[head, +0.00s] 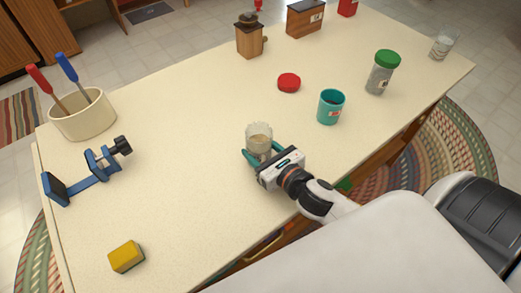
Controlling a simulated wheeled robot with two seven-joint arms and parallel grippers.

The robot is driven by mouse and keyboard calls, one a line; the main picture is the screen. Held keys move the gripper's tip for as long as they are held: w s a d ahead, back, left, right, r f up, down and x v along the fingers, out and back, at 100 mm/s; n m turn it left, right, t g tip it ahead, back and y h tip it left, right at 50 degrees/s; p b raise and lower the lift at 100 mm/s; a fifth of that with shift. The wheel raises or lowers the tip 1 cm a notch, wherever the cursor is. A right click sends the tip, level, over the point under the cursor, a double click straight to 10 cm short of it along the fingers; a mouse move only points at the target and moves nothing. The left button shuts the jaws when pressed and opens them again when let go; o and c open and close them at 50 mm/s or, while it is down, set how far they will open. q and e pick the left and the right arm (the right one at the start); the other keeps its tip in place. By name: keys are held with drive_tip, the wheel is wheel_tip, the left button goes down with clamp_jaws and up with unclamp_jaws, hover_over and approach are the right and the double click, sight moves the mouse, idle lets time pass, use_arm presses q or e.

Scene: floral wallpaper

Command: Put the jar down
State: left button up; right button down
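An open glass jar (259,134) with pale tan contents is upright near the middle of the table's near side. My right gripper (262,152) reaches in from the lower right, its teal fingers on either side of the jar's lower part, and looks shut on it. The jar's base is hidden by the fingers, so I cannot tell whether it touches the table. A red lid (289,83) lies flat on the table behind the jar. My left gripper is not in view.
The cream table (185,130) is clear left of the jar. A teal mug (331,107), a green-lidded jar (381,76) and a glass (444,43) stand to the right.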

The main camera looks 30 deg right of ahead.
drive_tip(key=shift+f, duration=0.1)
drive_tip(key=c, duration=0.5)
unclamp_jaws()
drive_tip(key=shift+r, duration=0.25)
drive_tip(key=shift+s+f, duration=0.1)
drive_tip(key=shift+s, duration=0.25)
drive_tip(key=b+v, duration=0.1)
drive_tip(key=v, duration=1)
drive_tip(key=shift+s, duration=0.15)
drive_tip(key=shift+d, duration=0.1)
